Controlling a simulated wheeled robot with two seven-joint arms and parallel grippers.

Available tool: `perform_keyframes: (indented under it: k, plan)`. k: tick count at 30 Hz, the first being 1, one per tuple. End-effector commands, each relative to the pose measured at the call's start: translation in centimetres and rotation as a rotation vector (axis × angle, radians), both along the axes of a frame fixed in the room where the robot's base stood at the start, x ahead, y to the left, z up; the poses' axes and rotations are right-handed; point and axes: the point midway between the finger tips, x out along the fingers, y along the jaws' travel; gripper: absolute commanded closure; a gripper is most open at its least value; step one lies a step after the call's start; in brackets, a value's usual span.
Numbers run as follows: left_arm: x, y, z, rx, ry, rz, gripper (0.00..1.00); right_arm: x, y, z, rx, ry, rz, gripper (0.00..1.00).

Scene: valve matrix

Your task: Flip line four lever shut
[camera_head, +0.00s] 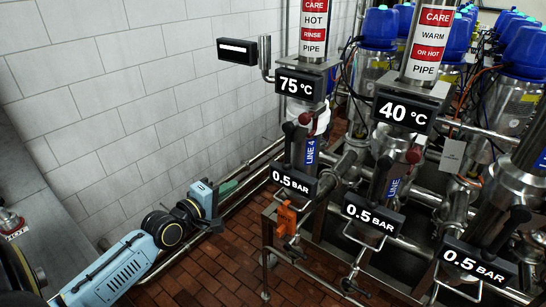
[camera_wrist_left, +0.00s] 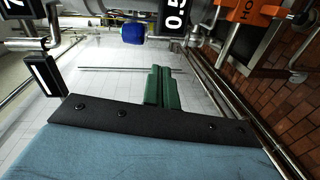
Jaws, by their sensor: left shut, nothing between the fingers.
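The line 4 pipe carries a blue "LINE 4" label (camera_head: 310,152) in the head view, between a "75 °C" display and a "0.5 BAR" display. Beside the label's top are a black-knobbed lever (camera_head: 289,129) and a dark red knob (camera_head: 304,119); I cannot tell which is the line four lever or its exact setting. My left gripper (camera_head: 229,187), with green fingers, is left of this pipe and apart from it, in front of the white wall. Its fingers (camera_wrist_left: 161,88) are shut and empty in the left wrist view. My right gripper is not in view.
An orange handle (camera_head: 285,218) hangs below line 4, and an orange part shows in the wrist view (camera_wrist_left: 250,11). A black box (camera_head: 237,50) juts out above my gripper. Metal rails run along the wall. Other lines crowd the right; brick floor (camera_head: 213,262) is open below.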

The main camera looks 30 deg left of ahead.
Motion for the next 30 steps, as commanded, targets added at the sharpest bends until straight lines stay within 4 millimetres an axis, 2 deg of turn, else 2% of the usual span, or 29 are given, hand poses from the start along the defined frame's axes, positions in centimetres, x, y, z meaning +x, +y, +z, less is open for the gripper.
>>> perform_keyframes:
  k: [1,3,6,20,23,30]
  plan:
    - [0.1,-0.6,2.5,-0.043,-0.042,-0.019,1.00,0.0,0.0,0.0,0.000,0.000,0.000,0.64]
    - [0.1,-1.1,4.8,-0.093,-0.078,-0.039,1.00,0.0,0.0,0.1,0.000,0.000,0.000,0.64]
    - [0.0,-1.6,6.5,-0.132,-0.103,-0.055,1.00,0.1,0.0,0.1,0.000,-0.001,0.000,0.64]
    - [0.5,-1.7,6.8,-0.140,-0.108,-0.057,1.00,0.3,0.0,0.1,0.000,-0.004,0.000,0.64]
    - [1.4,-1.8,6.8,-0.140,-0.110,-0.055,1.00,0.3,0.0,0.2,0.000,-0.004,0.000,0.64]
    - [5.2,-2.3,6.9,-0.138,-0.110,-0.056,1.00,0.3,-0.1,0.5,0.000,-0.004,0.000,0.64]
